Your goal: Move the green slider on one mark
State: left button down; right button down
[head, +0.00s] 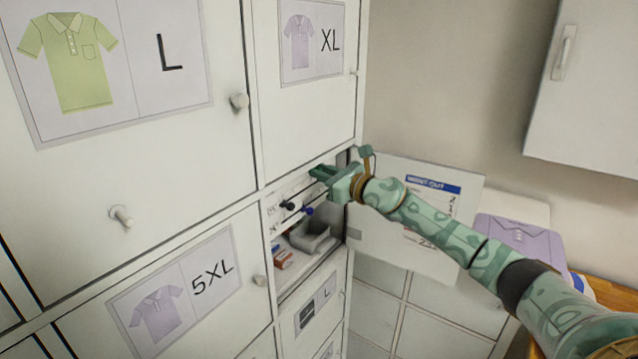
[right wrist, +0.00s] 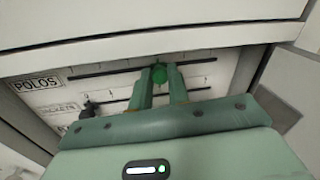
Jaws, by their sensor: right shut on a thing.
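The green slider (right wrist: 158,73) is a round green knob on the upper slot of a white panel, beside the label POLOS (right wrist: 36,83). It sits near the middle of the slot, with small tick marks above the line. My right gripper (right wrist: 160,80) is shut on it, one finger at each side. In the head view my right gripper (head: 322,174) reaches into the open compartment, and the green slider cannot be made out apart from the green fingers. My left gripper is not in view.
A black slider (right wrist: 90,107) sits on the lower slot; a blue knob (head: 307,211) shows below my gripper. A grey bin (head: 312,240) and small boxes (head: 283,259) lie in the compartment. Its open door (head: 385,215) stands right, behind my arm. Closed locker doors (head: 190,290) surround it.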

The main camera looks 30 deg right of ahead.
jog(key=c, duration=1.3)
grip_release()
jog(key=shift+s, duration=0.1)
jog(key=b+v, duration=0.4)
jog(key=v, duration=1.2)
jog(key=shift+b, duration=0.35)
